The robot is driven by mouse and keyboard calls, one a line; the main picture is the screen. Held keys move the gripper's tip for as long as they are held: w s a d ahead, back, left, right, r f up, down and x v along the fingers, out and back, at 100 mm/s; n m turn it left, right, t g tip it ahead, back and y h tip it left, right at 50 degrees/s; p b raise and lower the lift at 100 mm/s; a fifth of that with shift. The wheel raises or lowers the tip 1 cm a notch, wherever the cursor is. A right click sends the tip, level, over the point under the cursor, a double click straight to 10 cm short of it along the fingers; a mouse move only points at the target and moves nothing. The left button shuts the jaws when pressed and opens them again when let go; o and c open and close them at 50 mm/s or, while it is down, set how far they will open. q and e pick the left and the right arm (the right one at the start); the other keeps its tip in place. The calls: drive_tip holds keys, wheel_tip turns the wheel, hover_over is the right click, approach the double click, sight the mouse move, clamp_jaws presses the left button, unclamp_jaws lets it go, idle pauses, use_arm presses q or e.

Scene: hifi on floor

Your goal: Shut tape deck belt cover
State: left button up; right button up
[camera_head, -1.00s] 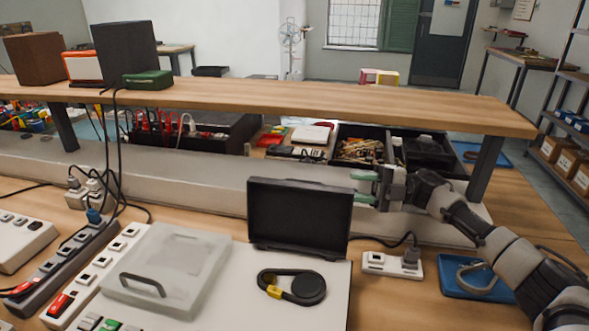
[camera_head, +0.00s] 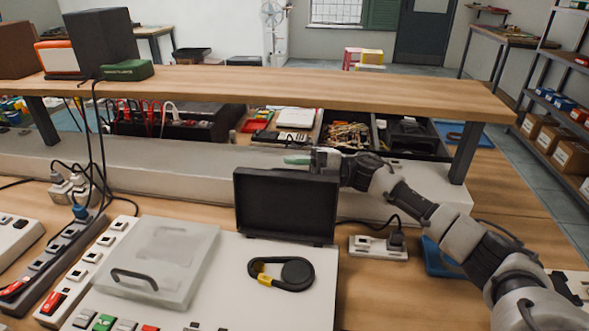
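The tape deck (camera_head: 222,306) lies on the workbench with a pale top. A dark cover (camera_head: 285,206) stands raised and open at its back edge. A black belt and pulley (camera_head: 296,270) with a yellow part shows on the deck in front of it. A translucent grey lid with a dark handle (camera_head: 158,262) lies flat and closed on the left. My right gripper (camera_head: 300,160) is behind and just above the cover's top edge, with a green fingertip pointing left. Its other finger is hidden, so its opening is unclear. My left gripper is out of view.
A raised wooden shelf (camera_head: 300,88) crosses behind the deck, with its metal leg (camera_head: 466,152) near my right arm. A power strip (camera_head: 378,248) and blue tray (camera_head: 440,258) lie to the right. Another power strip (camera_head: 60,255) with cables stands at left.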

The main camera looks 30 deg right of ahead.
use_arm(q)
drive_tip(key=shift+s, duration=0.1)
use_arm(e)
drive_tip(key=shift+c, duration=0.3)
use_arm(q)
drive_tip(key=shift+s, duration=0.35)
use_arm(e)
clamp_jaws()
drive_tip(key=shift+s+r, duration=0.1)
